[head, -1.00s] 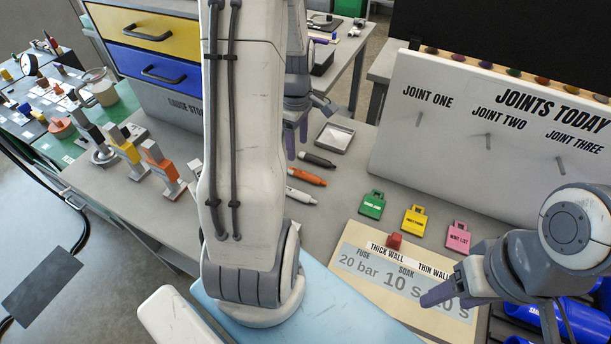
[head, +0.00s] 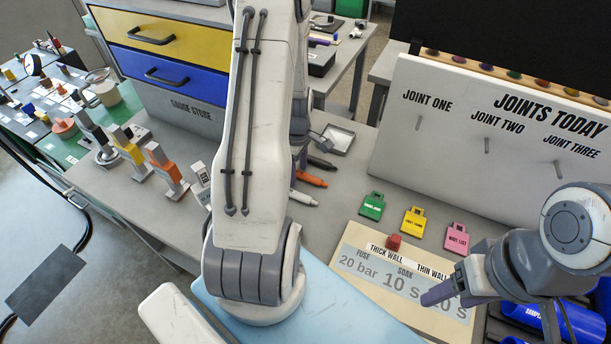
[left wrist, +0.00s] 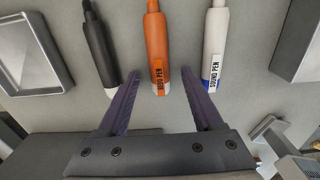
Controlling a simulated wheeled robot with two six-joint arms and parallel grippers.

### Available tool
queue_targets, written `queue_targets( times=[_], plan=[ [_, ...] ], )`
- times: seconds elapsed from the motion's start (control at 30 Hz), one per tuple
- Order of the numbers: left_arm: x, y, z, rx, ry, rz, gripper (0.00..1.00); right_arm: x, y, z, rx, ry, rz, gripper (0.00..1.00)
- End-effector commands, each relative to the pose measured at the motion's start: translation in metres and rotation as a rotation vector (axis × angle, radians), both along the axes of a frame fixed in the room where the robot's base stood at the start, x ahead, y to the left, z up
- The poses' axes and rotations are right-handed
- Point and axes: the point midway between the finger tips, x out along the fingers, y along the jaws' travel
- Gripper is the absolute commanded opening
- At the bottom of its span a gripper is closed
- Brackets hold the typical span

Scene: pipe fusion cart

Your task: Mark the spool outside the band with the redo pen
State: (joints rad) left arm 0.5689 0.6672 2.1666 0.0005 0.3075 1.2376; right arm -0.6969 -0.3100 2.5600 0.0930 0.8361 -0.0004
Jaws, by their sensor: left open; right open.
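The redo pen (left wrist: 157,50) is orange with a label and lies between a black pen (left wrist: 101,45) and a white sound pen (left wrist: 215,45) in the left wrist view. My left gripper (left wrist: 160,74) is open, its fingertips on either side of the redo pen's labelled end; I cannot tell how far above the table they are. In the head view the redo pen (head: 313,179) is partly hidden behind my left arm. My right gripper (head: 440,296) is open and empty over the settings board. I cannot make out a spool with a band.
A grey tray (head: 338,139) lies beyond the pens. Green (head: 373,205), yellow (head: 413,220) and pink (head: 456,238) tags lie right of them. The settings board (head: 352,240) is in front, the white joints board (head: 440,150) behind. Blue cylinders (head: 580,318) lie lower right.

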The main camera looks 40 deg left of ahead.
Motion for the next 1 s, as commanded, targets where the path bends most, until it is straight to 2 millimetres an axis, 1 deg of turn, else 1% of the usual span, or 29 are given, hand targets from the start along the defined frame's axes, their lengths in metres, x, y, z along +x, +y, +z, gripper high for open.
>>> queue_targets(
  times=[0.03, 0.07, 0.1, 0.17, 0.2, 0.23, 0.53, 0.67, 0.83, 0.93, 1.0],
  plan=[
    [0.0, 0.0, 0.0, 0.0, 0.0, 0.0, 0.68, 0.0, 0.0, 0.0, 0.0, 0.0, 0.0, 0.62],
    [0.0, 0.0, 0.0, 0.0, 0.0, 0.0, 0.6, 0.0, 0.0, 0.0, 0.0, 0.0, 0.0, 0.62],
    [0.0, 0.0, 0.0, 0.0, 0.0, 0.0, 0.45, 0.0, 0.0, 0.0, 0.0, 0.0, 0.0, 0.62],
    [0.0, 0.0, 0.0, 0.0, 0.0, 0.0, 0.22, 0.0, 0.0, 0.0, 0.0, 0.0, 0.0, 0.62],
    [0.0, 0.0, 0.0, 0.0, 0.0, 0.0, 0.06, 0.0, 0.0, 0.0, 0.0, 0.0, 0.0, 0.62],
    [0.0, 0.0, 0.0, 0.0, 0.0, 0.0, 0.0, 0.0, 0.0, 0.0, 0.0, 0.0, 0.0, 0.62],
    [0.0, 0.0, 0.001, 0.0, 0.0, 0.0, 0.0, 0.0, 0.0, 0.0, 0.0, 0.0, 0.0, 0.62],
    [0.001, 0.0, 0.006, 0.001, -0.002, 0.0, 0.0, 0.0, 0.0, -0.001, 0.0, 0.0, 0.0, 0.62],
    [0.001, 0.001, 0.024, 0.003, -0.004, 0.0, 0.0, 0.0, 0.0, -0.005, 0.0, 0.0, 0.0, 0.62],
    [0.001, 0.001, 0.042, 0.005, -0.006, 0.0, 0.0, 0.0, 0.0, -0.008, 0.0, 0.0, 0.0, 0.62],
    [0.001, -0.017, 0.05, 0.002, -0.003, -0.008, 0.0, 0.0, 0.0, -0.011, 0.0, 0.0, 0.0, 0.62]
  ],
)
